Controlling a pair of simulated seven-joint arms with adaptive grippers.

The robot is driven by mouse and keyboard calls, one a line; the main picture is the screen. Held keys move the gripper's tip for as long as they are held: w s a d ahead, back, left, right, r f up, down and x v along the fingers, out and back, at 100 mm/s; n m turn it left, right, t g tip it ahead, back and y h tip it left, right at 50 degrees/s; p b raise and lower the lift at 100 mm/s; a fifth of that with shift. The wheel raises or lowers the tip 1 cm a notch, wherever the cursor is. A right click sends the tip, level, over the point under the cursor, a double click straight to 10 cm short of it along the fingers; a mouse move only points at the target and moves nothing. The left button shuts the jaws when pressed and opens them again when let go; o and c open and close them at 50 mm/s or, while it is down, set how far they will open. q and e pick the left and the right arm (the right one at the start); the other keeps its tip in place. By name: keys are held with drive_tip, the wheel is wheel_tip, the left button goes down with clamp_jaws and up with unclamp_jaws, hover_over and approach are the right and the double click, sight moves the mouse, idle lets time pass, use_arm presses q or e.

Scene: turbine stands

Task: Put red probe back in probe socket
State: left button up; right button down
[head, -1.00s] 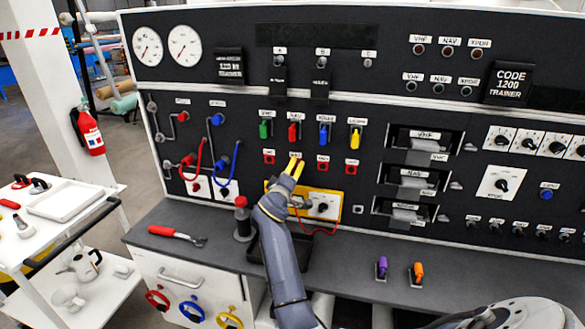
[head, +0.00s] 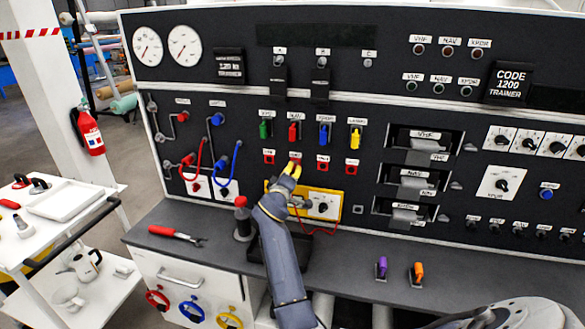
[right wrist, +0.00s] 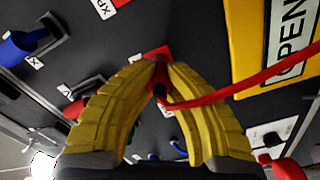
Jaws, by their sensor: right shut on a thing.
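My right gripper (head: 291,170) is at the trainer panel, above the yellow tester (head: 336,206) and over a small red square jack in the row below the coloured switches. In the right wrist view, its yellow fingers (right wrist: 162,72) are shut on the red probe (right wrist: 160,88), which is mostly hidden between them. A red lead (right wrist: 240,88) runs from the probe to the right, past the yellow tester, whose display reads OPEN (right wrist: 287,40). A red square jack (right wrist: 152,53) shows just behind the fingertips. I cannot tell whether the probe tip touches it, nor pick out the probe socket. My left gripper is not in view.
Coloured switches (head: 293,132) stick out above the gripper. Red and blue looped cables (head: 232,158) are to its left.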

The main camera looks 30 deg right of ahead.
drive_tip(key=shift+s+a, duration=0.5)
drive_tip(key=shift+a, duration=0.05)
idle(0.4)
drive_tip(key=v, duration=0.2)
drive_tip(key=shift+s+a, duration=0.2)
drive_tip(key=shift+a, duration=0.05)
idle(0.3)
